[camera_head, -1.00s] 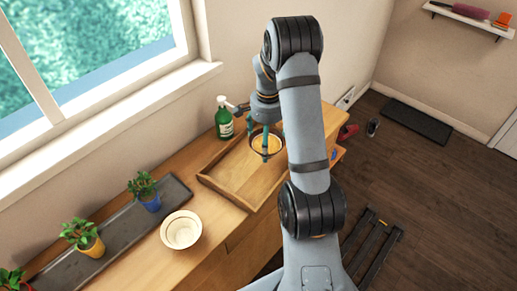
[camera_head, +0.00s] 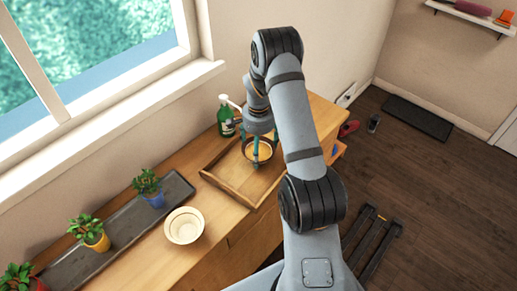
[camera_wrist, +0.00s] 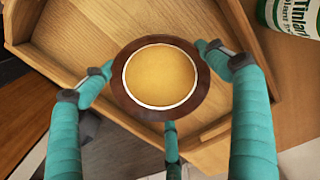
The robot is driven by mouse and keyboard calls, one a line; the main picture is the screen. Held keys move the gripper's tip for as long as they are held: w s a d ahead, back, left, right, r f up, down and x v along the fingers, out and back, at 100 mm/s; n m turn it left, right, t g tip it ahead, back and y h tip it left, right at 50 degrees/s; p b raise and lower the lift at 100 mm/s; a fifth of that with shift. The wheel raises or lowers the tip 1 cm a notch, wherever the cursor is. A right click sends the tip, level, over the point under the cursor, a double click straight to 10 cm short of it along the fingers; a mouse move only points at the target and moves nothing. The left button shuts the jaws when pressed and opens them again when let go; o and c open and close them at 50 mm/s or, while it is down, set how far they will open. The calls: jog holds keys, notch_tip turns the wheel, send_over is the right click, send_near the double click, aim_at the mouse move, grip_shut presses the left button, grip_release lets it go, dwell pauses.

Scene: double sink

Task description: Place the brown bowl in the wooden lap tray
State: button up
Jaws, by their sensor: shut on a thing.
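The brown bowl (camera_head: 260,149) has a dark rim and a pale yellow inside. My gripper (camera_head: 258,153) is shut on it, with teal fingers around its rim. In the wrist view the bowl (camera_wrist: 160,76) is upright between the fingers, and a third finger shows below it. The wooden lap tray (camera_head: 229,189) lies on the wooden counter. The bowl is over the tray's right part in the head view, and over its inner floor and near a side wall in the wrist view (camera_wrist: 85,28). I cannot tell whether it touches the tray floor.
A green bottle (camera_head: 226,118) stands close behind the tray. A cream bowl (camera_head: 184,226) is to the tray's left front. A dark long tray (camera_head: 120,232) with potted plants lies along the window side. The left part of the lap tray is empty.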

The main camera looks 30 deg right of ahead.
jog(key=o, duration=1.1)
jog(key=shift+f, duration=0.1)
notch_tip(320, 180, up, 12)
jog(key=shift+r+b, duration=0.2)
jog(key=shift+b, duration=0.95)
